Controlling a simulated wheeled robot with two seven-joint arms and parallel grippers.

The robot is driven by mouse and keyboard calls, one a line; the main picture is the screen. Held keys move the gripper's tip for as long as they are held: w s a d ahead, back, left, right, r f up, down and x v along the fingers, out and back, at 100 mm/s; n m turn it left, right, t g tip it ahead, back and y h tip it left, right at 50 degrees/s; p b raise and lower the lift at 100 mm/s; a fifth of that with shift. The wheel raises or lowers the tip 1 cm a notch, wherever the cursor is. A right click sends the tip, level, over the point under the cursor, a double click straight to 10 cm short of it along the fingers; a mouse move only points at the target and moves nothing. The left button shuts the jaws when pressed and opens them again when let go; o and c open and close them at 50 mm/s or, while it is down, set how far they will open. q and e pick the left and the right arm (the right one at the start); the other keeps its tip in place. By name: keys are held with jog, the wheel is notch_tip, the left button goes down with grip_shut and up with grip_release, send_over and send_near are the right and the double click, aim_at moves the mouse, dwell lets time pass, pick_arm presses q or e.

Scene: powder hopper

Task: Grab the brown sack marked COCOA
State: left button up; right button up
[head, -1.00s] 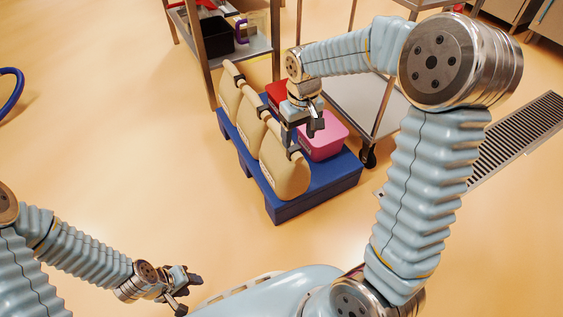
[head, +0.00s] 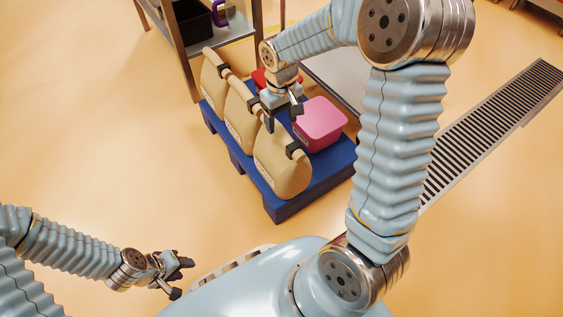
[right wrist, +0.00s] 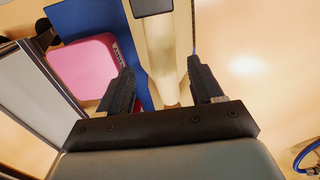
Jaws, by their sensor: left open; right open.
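Three tan sacks with rolled tops and dark clips stand in a row on a blue pallet (head: 283,211) in the head view: a far sack (head: 211,82), a middle sack (head: 238,118) and a near sack (head: 280,167). Their printing is too small to read, so I cannot tell which is marked COCOA. My right gripper (head: 282,113) is open above the pallet, beside the tops of the middle and near sacks. In the right wrist view a tan sack (right wrist: 166,50) shows between the open fingers (right wrist: 162,90); contact is unclear. My left gripper (head: 180,277) is open and empty at lower left.
A pink tub (head: 320,122) stands on the pallet right of the sacks, with a red container (head: 262,80) partly hidden behind my right gripper. A metal shelf with a black bin (head: 190,22) stands behind. Floor left of the pallet is clear.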

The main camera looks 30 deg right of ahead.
aim_at(282, 131)
jog(key=f, duration=0.2)
jog(key=f+b, duration=0.1)
jog(key=f, duration=0.1)
jog(key=s+f, duration=0.1)
jog(key=shift+a+f+b, duration=0.15)
jog(key=shift+f+b, duration=0.2)
jog(key=shift+f, duration=0.05)
grip_shut()
dwell(0.9)
jog(key=shift+w+r, duration=0.15)
